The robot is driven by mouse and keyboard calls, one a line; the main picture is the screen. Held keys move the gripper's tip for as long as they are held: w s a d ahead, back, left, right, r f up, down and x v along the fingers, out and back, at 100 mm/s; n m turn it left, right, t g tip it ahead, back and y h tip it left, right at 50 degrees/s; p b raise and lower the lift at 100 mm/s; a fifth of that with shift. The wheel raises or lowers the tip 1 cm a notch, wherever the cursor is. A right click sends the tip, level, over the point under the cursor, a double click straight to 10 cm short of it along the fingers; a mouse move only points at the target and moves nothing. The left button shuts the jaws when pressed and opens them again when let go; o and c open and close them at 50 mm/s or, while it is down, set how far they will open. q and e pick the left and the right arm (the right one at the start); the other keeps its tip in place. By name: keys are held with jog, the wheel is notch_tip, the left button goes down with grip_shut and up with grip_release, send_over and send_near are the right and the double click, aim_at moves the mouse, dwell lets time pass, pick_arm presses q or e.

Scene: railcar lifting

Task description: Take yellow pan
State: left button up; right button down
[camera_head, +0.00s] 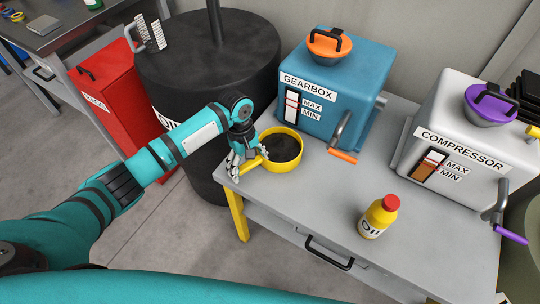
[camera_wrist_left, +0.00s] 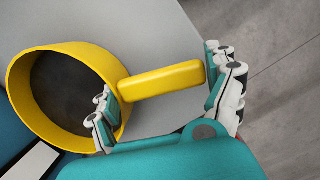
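The yellow pan (camera_head: 282,150) stands on the near left corner of the grey table, with a dark inside. Its yellow handle (camera_head: 250,164) points left, toward my left gripper. My left gripper (camera_head: 246,162) is at the handle. In the left wrist view the handle (camera_wrist_left: 162,80) lies lengthwise between the widely spread fingers of the gripper (camera_wrist_left: 166,101). One finger is beside the pan's wall (camera_wrist_left: 113,70), the other near the handle's free end. The fingers are not closed; whether they touch the pan is unclear. My right gripper is out of view.
On the table (camera_head: 320,200) stand a blue gearbox (camera_head: 345,75) with an orange-handled crank (camera_head: 341,155), a white compressor (camera_head: 445,110) and a yellow oil bottle (camera_head: 378,218). A black barrel (camera_head: 205,70) is behind my left arm.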

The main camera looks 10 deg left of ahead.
pick_arm(q)
jog(key=c, duration=0.6)
jog(key=shift+o, duration=0.2)
jog(key=shift+r, duration=0.1)
